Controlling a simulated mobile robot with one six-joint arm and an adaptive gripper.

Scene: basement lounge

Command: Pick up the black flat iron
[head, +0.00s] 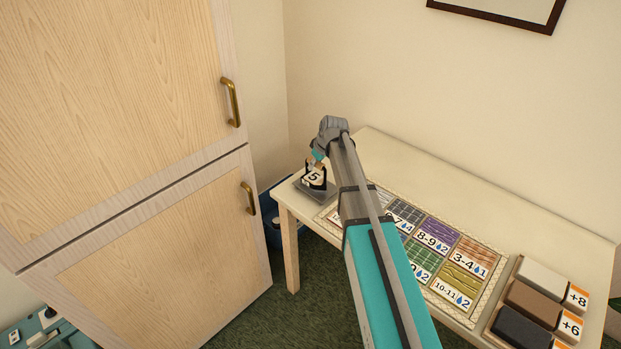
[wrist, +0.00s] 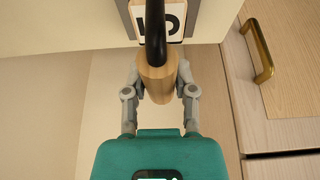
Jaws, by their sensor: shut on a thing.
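The black flat iron (head: 318,187) is at the far left end of the white table, on or just above a grey plate. I cannot tell whether it touches the plate. A white label with a 5 shows at it. My gripper (head: 318,157) is over it, reaching down from my arm. In the wrist view my gripper (wrist: 159,70) is shut on the iron's pale wooden grip (wrist: 157,82), one finger on each side. A black bar of the iron (wrist: 155,30) runs beyond the grip, in front of the label. Most of the iron's body is hidden there.
The white table (head: 480,200) stands along the wall and holds a chart of coloured squares (head: 437,235). Several labelled blocks (head: 534,302) lie on a tray at the right. A wooden cabinet (head: 150,220) with brass handles stands close at the left. A blue bin (head: 270,225) is between them.

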